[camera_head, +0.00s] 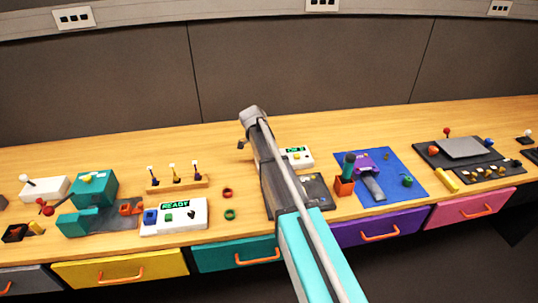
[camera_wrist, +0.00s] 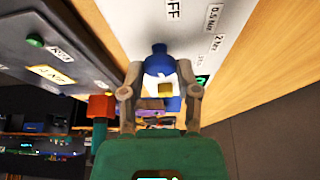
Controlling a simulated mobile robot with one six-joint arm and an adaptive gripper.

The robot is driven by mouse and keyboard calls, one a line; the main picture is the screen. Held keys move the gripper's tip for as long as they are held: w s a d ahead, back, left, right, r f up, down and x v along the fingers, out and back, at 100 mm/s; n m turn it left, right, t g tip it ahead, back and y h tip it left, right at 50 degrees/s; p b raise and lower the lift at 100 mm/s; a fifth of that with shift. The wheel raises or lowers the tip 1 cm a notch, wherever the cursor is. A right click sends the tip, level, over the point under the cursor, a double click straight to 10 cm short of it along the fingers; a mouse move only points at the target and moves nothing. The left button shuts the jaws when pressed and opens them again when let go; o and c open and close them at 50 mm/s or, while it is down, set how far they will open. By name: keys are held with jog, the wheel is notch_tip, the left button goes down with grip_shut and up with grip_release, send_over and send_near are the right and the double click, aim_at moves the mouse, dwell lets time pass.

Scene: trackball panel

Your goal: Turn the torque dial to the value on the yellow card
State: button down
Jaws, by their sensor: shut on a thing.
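A blue dial (camera_wrist: 157,66) stands on a white panel (camera_wrist: 190,30) in the wrist view. The labels "OFF", "0.5 Nm" and "2 Nm" show on the panel, and smaller print beside them is hard to read. My gripper (camera_wrist: 160,74) is shut on the blue dial, with one finger on each side. A small yellow patch shows on or just in front of the dial. In the head view, a white unit (camera_head: 298,153) with a green display shows partly behind my arm, which hides the gripper. I cannot read a value on any yellow card.
A dark panel (camera_wrist: 45,60) with a green button lies left of the white panel in the wrist view. In the head view, a white box reading "READY" (camera_head: 180,216) stands left and a blue mat (camera_head: 400,168) right. Small red and green rings lie left of my arm.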

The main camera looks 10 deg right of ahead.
jog(key=shift+s, duration=0.1)
jog(key=shift+c, duration=1.7)
grip_release()
